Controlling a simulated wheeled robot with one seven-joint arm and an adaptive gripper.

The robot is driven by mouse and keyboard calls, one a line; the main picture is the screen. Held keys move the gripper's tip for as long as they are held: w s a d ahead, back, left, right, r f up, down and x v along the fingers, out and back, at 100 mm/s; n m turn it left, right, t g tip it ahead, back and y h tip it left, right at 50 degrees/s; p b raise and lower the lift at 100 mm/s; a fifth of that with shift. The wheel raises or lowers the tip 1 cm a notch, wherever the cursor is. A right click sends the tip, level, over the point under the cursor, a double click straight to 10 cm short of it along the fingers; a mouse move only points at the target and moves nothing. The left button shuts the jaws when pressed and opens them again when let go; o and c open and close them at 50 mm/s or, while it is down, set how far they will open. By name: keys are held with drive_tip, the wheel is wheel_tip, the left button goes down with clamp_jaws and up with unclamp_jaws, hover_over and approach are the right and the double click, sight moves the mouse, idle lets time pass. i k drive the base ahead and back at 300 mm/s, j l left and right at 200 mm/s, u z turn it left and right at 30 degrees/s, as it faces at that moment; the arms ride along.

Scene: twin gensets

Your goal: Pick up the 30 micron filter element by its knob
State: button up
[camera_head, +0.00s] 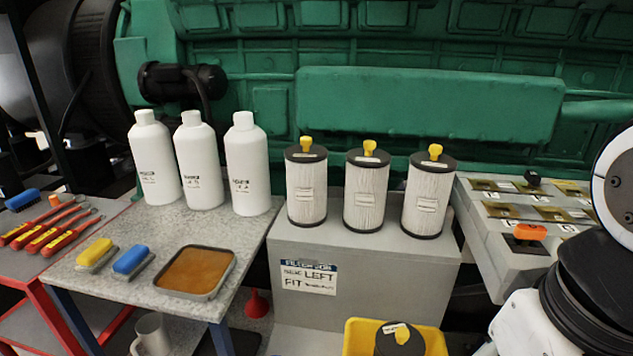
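Three white pleated filter elements with black end caps and yellow knobs stand upright in a row on a grey box (365,252). They are the left filter element (306,205), the middle filter element (365,210) and the right filter element (430,190). Each has a small label on its side and another near its knob. The print is too small to read, so I cannot tell which is the 30 micron one. Part of my white and black arm shows at the right edge, apart from the filters. My gripper is not in view.
Three white bottles (200,170) stand left on a grey table with brushes and a brown-filled tray (195,272). A yellow bin (360,338) holding a black-capped item is in front of the box. A green engine (430,100) rises behind; a switch panel (515,260) is right.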

sight(306, 162)
drive_tip(key=i+j+z, duration=0.1)
drive_tip(key=j, duration=0.35)
drive_tip(key=i+j+z, duration=0.15)
drive_tip(key=j, duration=0.3)
drive_tip(key=i+j+z, duration=0.1)
drive_tip(key=j, duration=0.4)
